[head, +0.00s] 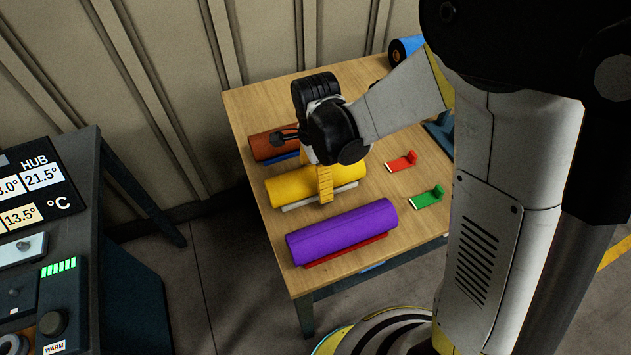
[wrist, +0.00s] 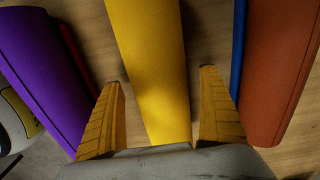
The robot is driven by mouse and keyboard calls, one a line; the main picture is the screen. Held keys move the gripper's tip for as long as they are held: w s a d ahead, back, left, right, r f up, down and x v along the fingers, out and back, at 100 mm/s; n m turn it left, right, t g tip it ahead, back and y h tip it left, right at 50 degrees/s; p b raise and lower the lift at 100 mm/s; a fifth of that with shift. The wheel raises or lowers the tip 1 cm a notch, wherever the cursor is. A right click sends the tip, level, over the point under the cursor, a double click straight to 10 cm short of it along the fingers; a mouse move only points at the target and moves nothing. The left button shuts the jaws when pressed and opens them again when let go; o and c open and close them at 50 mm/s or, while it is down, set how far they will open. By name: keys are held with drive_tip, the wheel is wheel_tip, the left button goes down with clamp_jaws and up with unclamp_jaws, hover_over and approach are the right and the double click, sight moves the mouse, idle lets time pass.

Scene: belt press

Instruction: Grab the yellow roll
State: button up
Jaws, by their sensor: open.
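The yellow roll (head: 290,186) lies on a pale cradle on the wooden table, between the purple roll and the orange-brown roll. My gripper (head: 325,190) is over the yellow roll in the head view, with one yellow finger showing in front of it. In the wrist view the yellow roll (wrist: 150,65) runs between my two open yellow fingers (wrist: 157,110), one on each side. I see a gap on both sides of the roll. How far down the fingers reach along the roll's sides is hard to tell.
The purple roll (head: 342,232) is nearest on the table (head: 258,105); the orange-brown roll (head: 262,148) is behind. A red piece (head: 401,162) and a green piece (head: 426,197) lie to the right. A blue roll (head: 403,50) is at the back. A control panel (head: 60,240) stands left.

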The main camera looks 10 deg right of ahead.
drive_tip(key=shift+f, duration=0.5)
drive_tip(key=shift+r, duration=0.1)
drive_tip(key=c, duration=1.5)
drive_tip(key=shift+c, duration=0.3)
drive_tip(key=shift+r, duration=0.1)
drive_tip(key=shift+r+p, duration=0.35)
drive_tip(key=shift+r, duration=0.15)
wheel_tip(320, 180, up, 3)
drive_tip(key=shift+d+r+p, duration=0.15)
drive_tip(key=shift+r+p, duration=0.05)
drive_tip(key=shift+p, duration=0.6)
drive_tip(key=d+r+p, duration=0.1)
drive_tip(key=d+r, duration=0.1)
drive_tip(key=d, duration=0.1)
drive_tip(key=d+r+p, duration=0.1)
drive_tip(key=d+r, duration=0.1)
drive_tip(key=d, duration=0.2)
drive_tip(key=w+d+r+p, duration=0.1)
drive_tip(key=d+r, duration=0.1)
drive_tip(key=d, duration=0.2)
drive_tip(key=shift+w+d+r, duration=0.1)
drive_tip(key=shift+d+r, duration=0.05)
drive_tip(key=shift+r, duration=0.1)
